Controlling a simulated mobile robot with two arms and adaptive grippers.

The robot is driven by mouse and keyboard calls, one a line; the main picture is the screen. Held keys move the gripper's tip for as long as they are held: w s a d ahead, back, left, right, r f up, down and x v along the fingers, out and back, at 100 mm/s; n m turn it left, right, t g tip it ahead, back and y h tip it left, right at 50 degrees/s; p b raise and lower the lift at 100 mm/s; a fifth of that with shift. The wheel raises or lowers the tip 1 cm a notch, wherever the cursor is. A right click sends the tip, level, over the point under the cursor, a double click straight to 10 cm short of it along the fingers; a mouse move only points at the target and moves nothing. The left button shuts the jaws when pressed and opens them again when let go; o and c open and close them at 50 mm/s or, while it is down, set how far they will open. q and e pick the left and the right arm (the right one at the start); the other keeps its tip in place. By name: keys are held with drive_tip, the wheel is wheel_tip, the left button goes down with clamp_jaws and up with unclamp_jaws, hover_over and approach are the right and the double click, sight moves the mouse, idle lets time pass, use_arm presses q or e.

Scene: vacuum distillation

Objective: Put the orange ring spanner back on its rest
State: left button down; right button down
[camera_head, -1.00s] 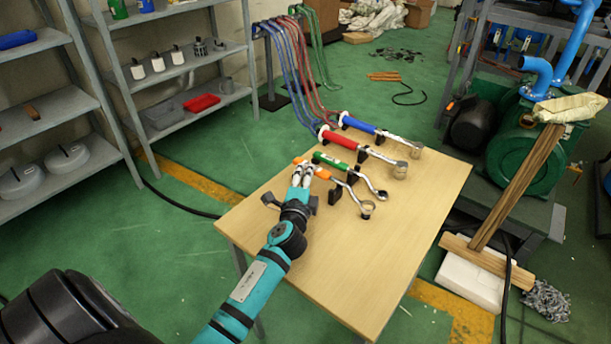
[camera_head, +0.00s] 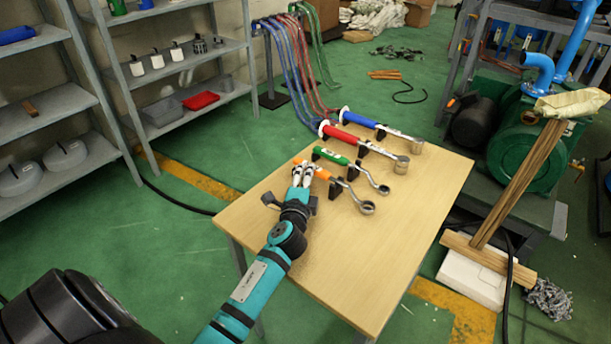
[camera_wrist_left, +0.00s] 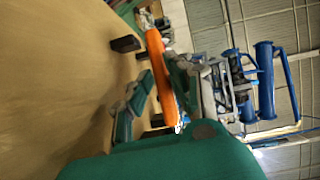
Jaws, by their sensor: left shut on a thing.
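The orange ring spanner (camera_head: 322,174) is near the table's middle, its metal ring end (camera_head: 367,207) pointing to the lower right. My left gripper (camera_head: 303,170) is shut on its orange handle end. The shaft passes over a black rest (camera_head: 335,188); I cannot tell whether it touches it. In the left wrist view the orange handle (camera_wrist_left: 160,75) runs lengthwise from the top to the teal gripper body in front, which hides part of the scene. My right gripper is not in view.
A green spanner (camera_head: 333,156) lies on rests just behind the orange one. Red (camera_head: 340,137) and blue (camera_head: 358,121) tools lie farther back. They stand close together on the wooden table (camera_head: 300,250), whose front part is bare. A broom-like wooden tool (camera_head: 510,190) leans at the right.

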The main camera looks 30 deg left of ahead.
use_arm(q)
drive_tip(key=shift+f+b, duration=0.4)
drive_tip(key=shift+a+f, duration=0.15)
drive_tip(key=shift+f, duration=0.05)
